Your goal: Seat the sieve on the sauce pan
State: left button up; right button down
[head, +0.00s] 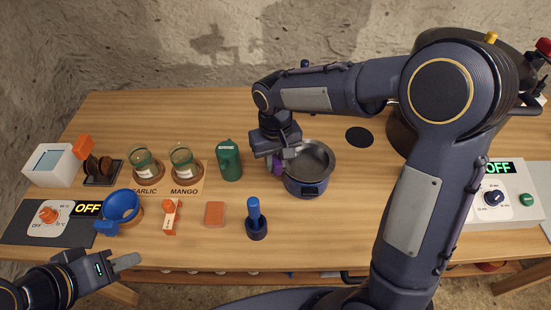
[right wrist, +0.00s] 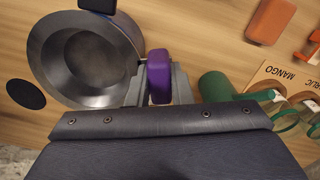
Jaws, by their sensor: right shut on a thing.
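The sauce pan (head: 307,186) is dark blue and stands on the table right of centre in the head view. A grey, bowl-shaped metal surface (right wrist: 85,60) fills its opening in the right wrist view. I cannot tell for sure how much of it is the sieve and whether it rests on the rim. My right gripper (head: 274,155) is at the pan's left side, shut on the sieve's purple handle (right wrist: 159,77). The handle also shows in the head view (head: 277,166). My left gripper (head: 128,263) is at the lower left, away from the pan; its jaw gap is unclear.
A green canister (head: 229,160) and two jars (head: 147,167) stand left of the pan. A large dark pot (head: 402,133) and a black disc (head: 359,137) are to the right.

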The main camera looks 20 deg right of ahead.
jog(key=shift+f+b, duration=0.65)
jog(key=shift+f, duration=0.35)
jog(key=c, duration=1.2)
grip_release()
notch_tip(320, 180, up, 8)
jog(key=shift+f, duration=0.1)
